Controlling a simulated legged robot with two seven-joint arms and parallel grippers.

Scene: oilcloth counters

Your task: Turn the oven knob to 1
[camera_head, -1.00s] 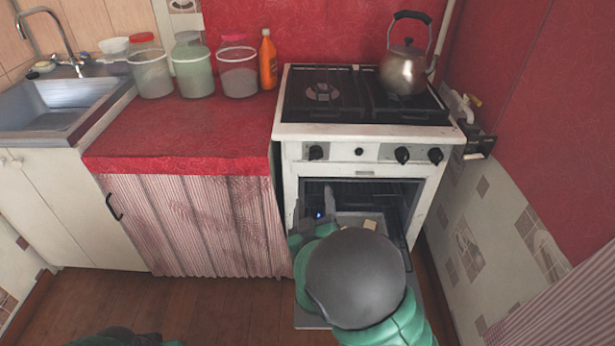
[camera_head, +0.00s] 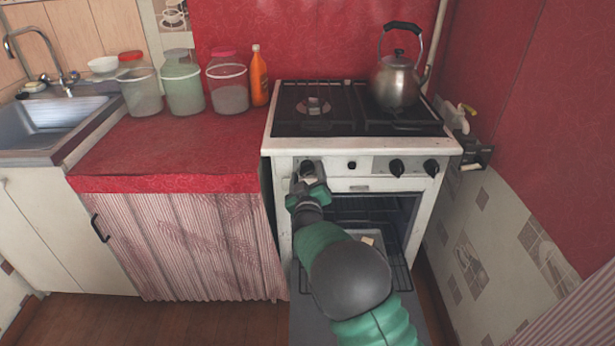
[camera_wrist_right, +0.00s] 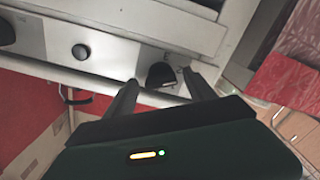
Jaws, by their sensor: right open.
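The stove (camera_head: 283,146) has a front panel with a row of dark knobs. My right gripper (camera_head: 305,176) is at the leftmost black knob (camera_head: 307,165) in the head view. In the right wrist view, the open fingers (camera_wrist_right: 160,83) point at this knob (camera_wrist_right: 162,74), one on each side of it. I cannot tell whether they touch it. The small middle knob (camera_head: 352,165) and two black knobs, one (camera_head: 397,167) and another (camera_head: 431,167), are to the right. The number marks are too small to read. My left gripper is out of view.
The oven door (camera_head: 307,311) is lowered below my right arm, and a rack (camera_head: 399,250) shows inside. A kettle (camera_head: 396,80) stands on the right rear of the stovetop. Jars, including a green one (camera_head: 183,88), stand on the red counter (camera_head: 165,150).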

